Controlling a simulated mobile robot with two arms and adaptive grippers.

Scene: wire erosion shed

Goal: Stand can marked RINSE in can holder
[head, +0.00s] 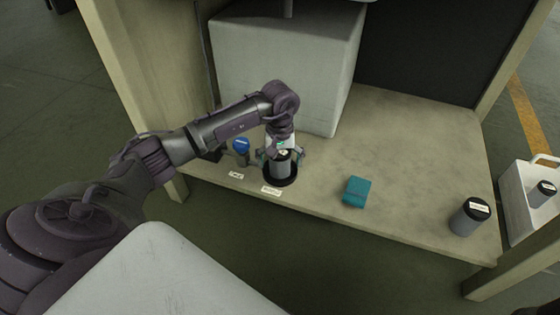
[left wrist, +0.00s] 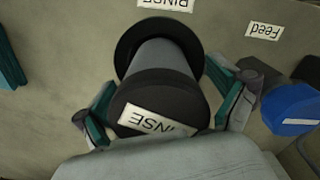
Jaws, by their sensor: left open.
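The grey can marked RINSE (head: 283,166) stands upright in the black round can holder (head: 280,182) near the shelf's front edge. In the left wrist view the can's dark lid (left wrist: 150,92) bears a RINSE label, and the holder's rim (left wrist: 125,46) surrounds the can's base. My left gripper (head: 281,157) is above the can, its teal-padded fingers spread on either side of it. In the left wrist view the open fingers (left wrist: 165,108) show with gaps to the can. My right gripper is not in view.
A RINSE tag (head: 272,190) and a Feed tag (head: 236,175) lie on the shelf (head: 410,150). A blue-capped item (head: 241,146) stands close left of the gripper. A teal block (head: 355,191) and another can (head: 468,217) are to the right. A white carrier (head: 520,190) stands beyond.

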